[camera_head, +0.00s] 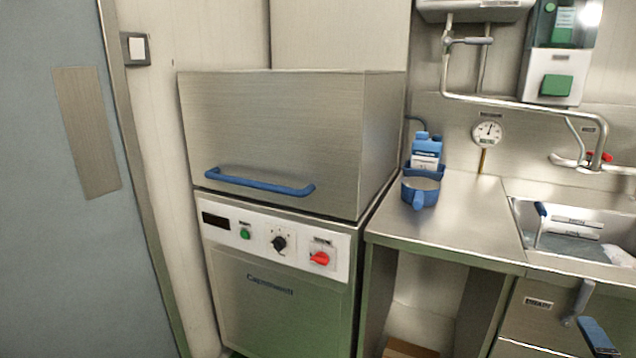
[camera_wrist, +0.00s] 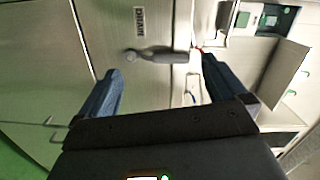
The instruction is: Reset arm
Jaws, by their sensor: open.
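My gripper (camera_wrist: 161,64) shows in the wrist view with its two blue fingers spread wide apart. It is open, and nothing is held between the fingers. A grey lever handle (camera_wrist: 160,55) on a metal cabinet front shows beyond the fingertips; I cannot tell how far away it is. In the head view the same handle (camera_head: 578,300) is at the lower right, below the sink. A blue piece at the lower right corner, which looks like a finger of my gripper (camera_head: 598,337), is close to it. Most of my arm is outside the head view.
A steel hood machine (camera_head: 290,135) with a blue bar handle stands at centre left. A sink (camera_head: 515,215) is at the right. A grey door (camera_head: 60,230) stands at the left.

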